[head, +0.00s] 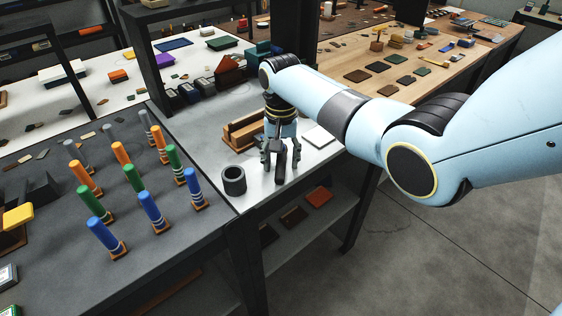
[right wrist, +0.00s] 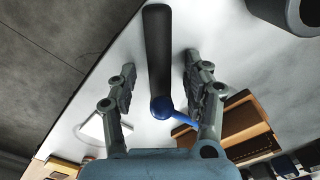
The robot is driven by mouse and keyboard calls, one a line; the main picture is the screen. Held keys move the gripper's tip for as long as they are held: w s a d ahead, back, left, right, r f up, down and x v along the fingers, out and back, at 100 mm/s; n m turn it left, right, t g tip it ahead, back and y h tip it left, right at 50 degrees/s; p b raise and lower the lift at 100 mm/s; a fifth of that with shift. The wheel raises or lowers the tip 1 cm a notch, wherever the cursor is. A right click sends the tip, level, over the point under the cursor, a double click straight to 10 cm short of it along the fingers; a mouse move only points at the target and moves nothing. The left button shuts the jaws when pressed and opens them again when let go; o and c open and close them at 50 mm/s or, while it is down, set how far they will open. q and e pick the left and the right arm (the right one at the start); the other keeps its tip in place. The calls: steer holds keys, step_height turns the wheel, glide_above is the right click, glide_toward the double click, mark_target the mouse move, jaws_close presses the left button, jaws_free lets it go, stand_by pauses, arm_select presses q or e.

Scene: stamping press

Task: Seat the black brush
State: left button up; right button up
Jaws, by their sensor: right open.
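The black brush (head: 281,166) is a dark, slim rod at the near part of the light bench top. In the right wrist view the brush (right wrist: 158,50) runs between the fingers, with a rounded blue part (right wrist: 162,107) at its lower end. My right gripper (head: 279,158) is open, with one finger on either side of the brush; I see gaps between fingers and rod in the wrist view (right wrist: 160,66). A dark hollow cup (head: 233,181) stands to the left of the brush; its rim also shows in the wrist view (right wrist: 300,14). My left gripper is not in view.
A brown wooden block (head: 240,133) stands just behind the gripper, and a white flat square (head: 318,136) lies to the right. Several upright coloured pegs (head: 151,208) fill the grey table at left. The bench front edge is close to the brush.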

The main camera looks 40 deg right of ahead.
jaws_close()
stand_by(0.3)
